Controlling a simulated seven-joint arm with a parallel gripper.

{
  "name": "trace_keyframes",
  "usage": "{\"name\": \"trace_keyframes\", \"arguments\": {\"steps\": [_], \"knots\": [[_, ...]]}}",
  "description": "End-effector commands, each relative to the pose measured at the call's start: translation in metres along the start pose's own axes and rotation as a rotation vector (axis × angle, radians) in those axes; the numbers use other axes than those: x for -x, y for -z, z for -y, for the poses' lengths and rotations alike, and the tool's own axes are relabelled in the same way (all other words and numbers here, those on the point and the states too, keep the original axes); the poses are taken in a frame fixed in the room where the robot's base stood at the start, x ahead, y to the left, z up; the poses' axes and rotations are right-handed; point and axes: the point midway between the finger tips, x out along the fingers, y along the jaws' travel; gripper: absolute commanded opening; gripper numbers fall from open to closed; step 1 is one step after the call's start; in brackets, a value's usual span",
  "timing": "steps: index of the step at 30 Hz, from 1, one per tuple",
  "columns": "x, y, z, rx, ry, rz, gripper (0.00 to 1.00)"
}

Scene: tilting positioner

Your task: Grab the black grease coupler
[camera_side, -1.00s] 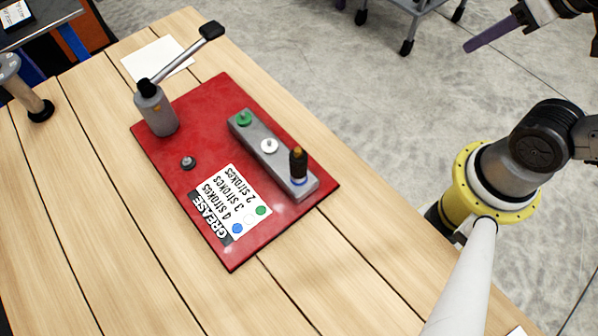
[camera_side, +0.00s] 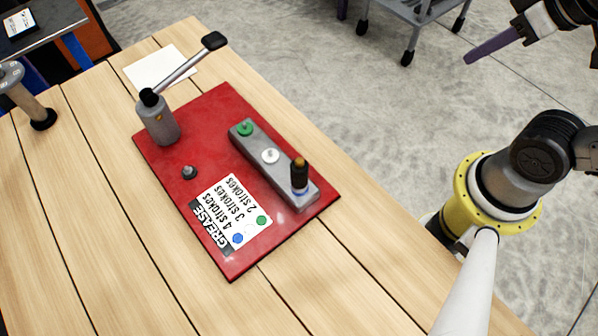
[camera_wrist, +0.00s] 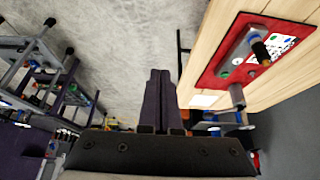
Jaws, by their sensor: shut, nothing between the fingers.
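The black grease coupler (camera_side: 300,177), with a brass-coloured top, stands upright at the near right end of a grey block (camera_side: 284,178). A bit of blue shows at its foot. It also shows in the wrist view (camera_wrist: 260,50) at the upper right. My gripper (camera_side: 468,60) is at the upper right of the side view, over the floor and well away from the coupler. In the wrist view my gripper (camera_wrist: 160,73) has its dark purple fingers together with nothing between them.
The red plate (camera_side: 165,165) lies on the wooden table and carries a grey lever pump (camera_side: 160,122), a small grey fitting (camera_side: 189,172) and a GREASE label (camera_side: 228,212). Green (camera_side: 245,128) and white (camera_side: 270,156) fittings sit on the block. A grey cart (camera_side: 420,12) stands behind.

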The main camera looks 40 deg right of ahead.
Motion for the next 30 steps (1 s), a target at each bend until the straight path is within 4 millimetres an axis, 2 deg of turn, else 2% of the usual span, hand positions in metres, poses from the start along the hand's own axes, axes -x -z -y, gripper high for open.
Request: {"name": "trace_keyframes", "arguments": {"steps": [13,25,30], "knots": [[0.0000,0.0000,0.0000,0.000,0.000,0.000,0.02],[0.0000,0.0000,0.0000,0.000,0.000,0.000,0.74],[0.0000,0.0000,0.0000,0.000,0.000,0.000,0.74]]}}
